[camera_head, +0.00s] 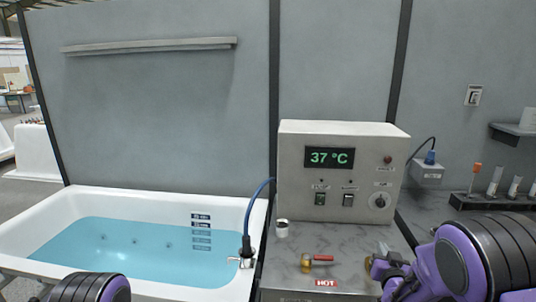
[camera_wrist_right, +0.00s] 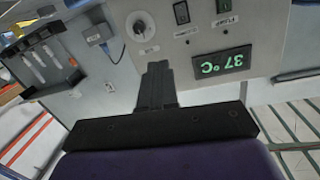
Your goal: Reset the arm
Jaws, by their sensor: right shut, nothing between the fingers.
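My right arm comes in from the lower right in the head view, in purple and black. Its gripper (camera_head: 380,264) is over the right part of the marble counter, just right of the red-handled valve. In the right wrist view the dark fingers (camera_wrist_right: 157,78) are together with nothing between them, pointing toward the control box. A purple and black part of my left arm (camera_head: 92,289) shows at the bottom left of the head view. The left gripper is out of the frame.
The white control box (camera_head: 345,205) reads 37 °C. A red-handled valve (camera_head: 317,260) and a HOT label (camera_head: 326,282) are on the counter (camera_head: 293,249). The bathtub (camera_head: 229,203) holds blue water at left. A test tube rack (camera_head: 490,201) stands at far right.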

